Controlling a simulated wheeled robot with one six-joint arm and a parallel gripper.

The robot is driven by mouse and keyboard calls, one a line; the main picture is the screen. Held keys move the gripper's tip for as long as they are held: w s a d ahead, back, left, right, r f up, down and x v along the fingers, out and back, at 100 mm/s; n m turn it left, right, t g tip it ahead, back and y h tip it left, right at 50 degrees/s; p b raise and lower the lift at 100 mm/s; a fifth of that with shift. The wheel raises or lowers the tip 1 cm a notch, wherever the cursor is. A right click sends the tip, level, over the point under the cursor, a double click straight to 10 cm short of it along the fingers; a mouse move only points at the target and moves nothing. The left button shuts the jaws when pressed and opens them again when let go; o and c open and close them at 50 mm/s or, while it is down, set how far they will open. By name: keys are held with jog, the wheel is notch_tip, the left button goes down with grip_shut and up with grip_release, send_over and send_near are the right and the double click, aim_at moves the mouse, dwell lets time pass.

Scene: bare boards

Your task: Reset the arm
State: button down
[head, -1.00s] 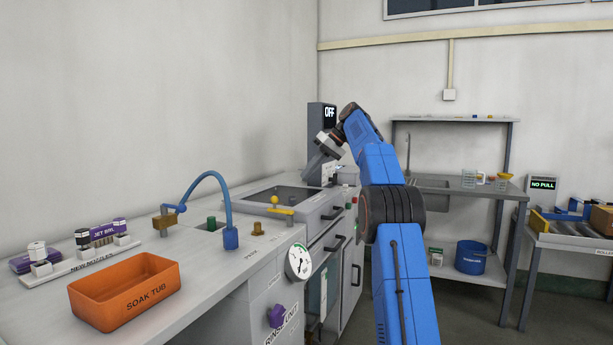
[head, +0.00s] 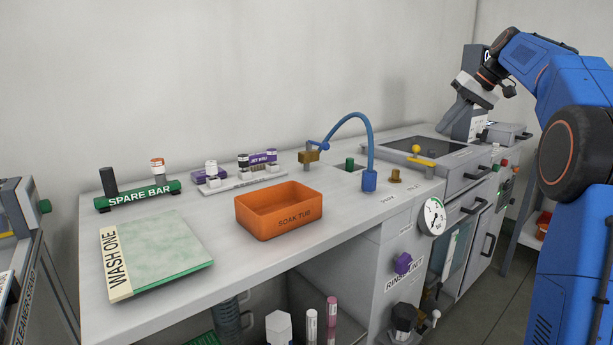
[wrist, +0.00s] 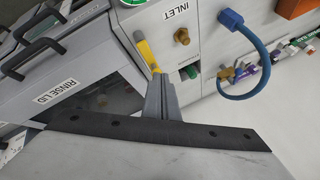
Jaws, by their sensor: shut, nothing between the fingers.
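My blue arm reaches in from the right of the head view, over the far end of the grey bench. My gripper (head: 455,128) is at its end, pointing down and to the left, above the far part of the rinse unit. In the wrist view its grey fingers (wrist: 158,85) are together with nothing between them. Behind the fingertips there is a yellow handle (wrist: 146,52), and the dark panel marked RINSE LID (wrist: 100,92) lies to the left. I cannot tell the exact gap between fingers and lid.
An orange soak tub (head: 278,212), a green WASH ONE board (head: 160,255) and a spare bar (head: 140,197) stand on the bench. A blue hose (head: 352,118) arches up near the rinse unit. A gauge (head: 432,216) sits on the bench front. The wall closes off the back.

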jog(key=s+a+f+m+h, duration=0.1)
jog(key=s+a+f, duration=0.25)
jog(key=s, duration=0.45)
jog(key=s+a+f+h, duration=0.1)
jog(key=s+a+f, duration=0.25)
jog(key=s, duration=0.45)
jog(key=s+a+f+m+h, duration=0.1)
jog(key=s+a+f, duration=0.25)
jog(key=s, duration=0.55)
jog(key=s+a+f+h, duration=0.2)
jog(key=s+f, duration=1.9)
jog(key=s, duration=0.3)
jog(key=shift+a+f+n+t, duration=0.15)
jog(key=shift+f+n+t, duration=0.15)
jog(key=shift+f, duration=0.05)
jog(key=shift+s, duration=0.1)
